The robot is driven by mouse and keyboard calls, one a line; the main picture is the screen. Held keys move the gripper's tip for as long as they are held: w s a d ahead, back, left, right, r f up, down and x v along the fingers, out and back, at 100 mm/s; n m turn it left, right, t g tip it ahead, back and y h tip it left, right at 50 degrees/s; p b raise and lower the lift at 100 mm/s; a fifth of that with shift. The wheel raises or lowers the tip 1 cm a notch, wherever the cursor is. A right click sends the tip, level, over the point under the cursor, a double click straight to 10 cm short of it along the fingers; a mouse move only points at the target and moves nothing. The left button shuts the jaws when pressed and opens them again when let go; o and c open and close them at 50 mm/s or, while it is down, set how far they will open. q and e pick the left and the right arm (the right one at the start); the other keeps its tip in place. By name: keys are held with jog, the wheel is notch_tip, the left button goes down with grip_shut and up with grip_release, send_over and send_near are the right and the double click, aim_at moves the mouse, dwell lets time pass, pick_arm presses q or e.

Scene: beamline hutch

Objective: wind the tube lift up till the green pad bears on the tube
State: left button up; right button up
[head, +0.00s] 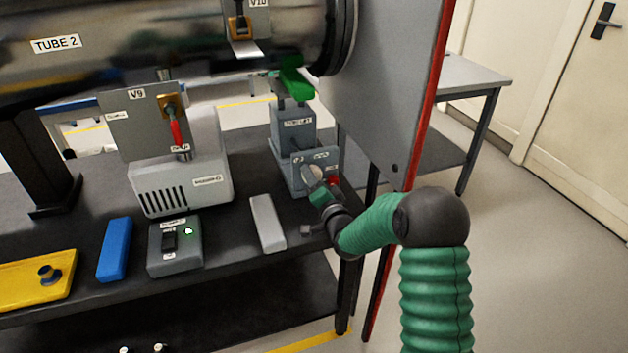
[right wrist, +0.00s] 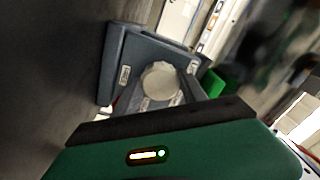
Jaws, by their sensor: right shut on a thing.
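The grey tube lift (head: 294,133) stands on the black bench under the right end of the steel tube (head: 170,45) labelled TUBE 2. Its green pad (head: 297,80) is at the top, close under the tube; I cannot tell whether they touch. The pale round knob (head: 314,173) is on the lift's front panel. My right gripper (head: 317,186) is at that panel, shut on the knob. In the right wrist view the knob (right wrist: 160,80) faces me, beyond my green gripper body; the fingertips are hard to make out. My left gripper is not in view.
A tall grey panel (head: 385,80) with a red edge stands beside my right arm.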

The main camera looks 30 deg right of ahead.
jog(key=n, duration=0.2)
jog(key=f+n, duration=0.1)
jog(key=shift+a+n+b, duration=0.2)
jog(key=shift+n+b, duration=0.2)
jog(key=n+b, duration=0.1)
jog(key=n, duration=0.2)
jog(key=shift+d+n, duration=0.1)
jog(key=shift+n, duration=0.2)
jog(key=n+b, duration=0.1)
jog(key=n, duration=0.2)
jog(key=shift+n, duration=0.3)
jog(key=shift+s+d+r+n, duration=0.1)
jog(key=shift+d+n, duration=0.05)
jog(key=shift+n, duration=1.05)
jog(key=shift+r, duration=0.2)
jog(key=o, duration=1.3)
jog(key=shift+o, duration=0.2)
